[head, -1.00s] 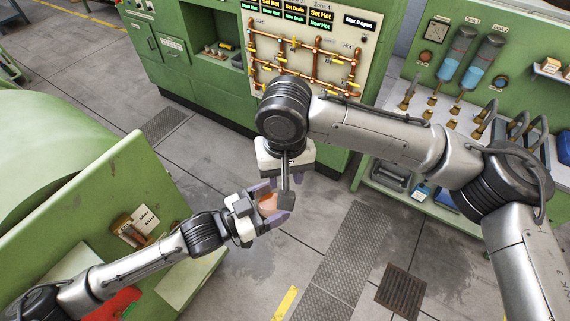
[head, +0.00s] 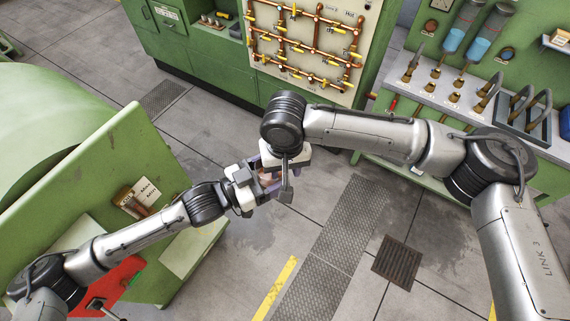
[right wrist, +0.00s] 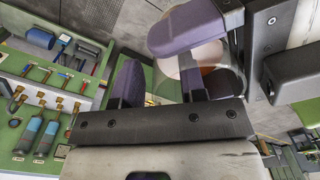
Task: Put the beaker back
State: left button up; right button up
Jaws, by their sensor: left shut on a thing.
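My left gripper (head: 264,179) is shut on the beaker (head: 268,177), which looks clear with orange-pink content and is mostly hidden by fingers. The beaker also shows in the right wrist view (right wrist: 187,66), beside a purple finger. My right gripper (head: 284,178) reaches down from above and is right at the beaker, close against the left gripper. In the right wrist view, its purple fingers (right wrist: 158,88) are apart at the lower edge of the beaker. Whether they touch it is unclear.
A green machine (head: 90,170) stands at the left with a red part (head: 110,285). A copper pipe panel (head: 305,45) is at the back. A green bench (head: 440,85) with blue-filled cylinders (head: 470,35) and fittings is at the right. The floor between has a grate (head: 397,260) and is clear.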

grip_shut()
pick_arm(q)
jog(key=o, duration=1.3)
jog(key=shift+a, duration=0.1)
